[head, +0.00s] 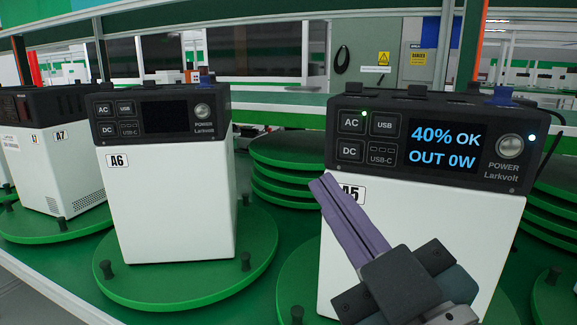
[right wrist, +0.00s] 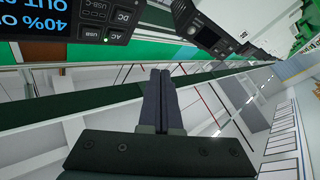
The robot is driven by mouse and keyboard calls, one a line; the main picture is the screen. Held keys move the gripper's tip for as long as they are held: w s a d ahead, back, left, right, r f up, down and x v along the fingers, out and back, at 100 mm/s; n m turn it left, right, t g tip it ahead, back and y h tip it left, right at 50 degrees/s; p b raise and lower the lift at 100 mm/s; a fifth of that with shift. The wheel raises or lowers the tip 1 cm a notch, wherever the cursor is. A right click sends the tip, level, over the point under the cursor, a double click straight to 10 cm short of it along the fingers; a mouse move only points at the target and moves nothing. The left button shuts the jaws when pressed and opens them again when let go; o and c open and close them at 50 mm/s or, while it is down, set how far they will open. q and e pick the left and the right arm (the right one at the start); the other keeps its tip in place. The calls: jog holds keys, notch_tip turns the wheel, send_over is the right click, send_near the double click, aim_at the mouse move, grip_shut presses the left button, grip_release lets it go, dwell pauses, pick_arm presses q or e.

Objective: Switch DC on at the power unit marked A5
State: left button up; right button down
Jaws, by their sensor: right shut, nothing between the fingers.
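The power unit marked A5 (head: 405,225) is a white box with a black front panel, standing on a green turntable at the right of the head view. Its lit screen (head: 445,149) reads 40% OK, OUT 0W. A green light shows by its AC button (head: 351,122); no light shows by its DC button (head: 350,151). My right gripper (head: 325,184) is shut and empty, in front of A5 just below the DC button, partly covering the A5 label. In the right wrist view the shut fingers (right wrist: 160,75) point towards the panel's side, with the DC button (right wrist: 123,17) upside down. My left gripper is not in view.
Unit A6 (head: 175,205), with a dark screen, stands on its own green turntable (head: 130,287) to the left. Unit A7 (head: 60,165) stands further left. Stacked green discs (head: 285,150) lie between A6 and A5. Black pegs stand on the turntables.

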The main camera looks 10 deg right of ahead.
jog(key=b, duration=0.3)
send_near(335, 144)
jog(key=w+a+r, duration=0.1)
jog(key=w+a, duration=0.1)
jog(key=w, duration=0.1)
jog(key=shift+w+d+r, duration=0.2)
jog(key=shift+w+r, duration=0.1)
jog(key=shift+w, duration=0.15)
jog(key=shift+w+d, duration=0.1)
dwell(1.7)
jog(key=shift+w+d, duration=0.15)
jog(key=shift+w, duration=0.1)
jog(key=shift+w+d+b, duration=0.2)
jog(key=shift+w+b, duration=0.05)
jog(key=shift+b, duration=0.05)
dwell(0.7)
jog(key=shift+s+a+p, duration=0.45)
jog(key=shift+s+p, duration=0.05)
jog(key=shift+s, duration=0.1)
jog(key=shift+s, duration=0.1)
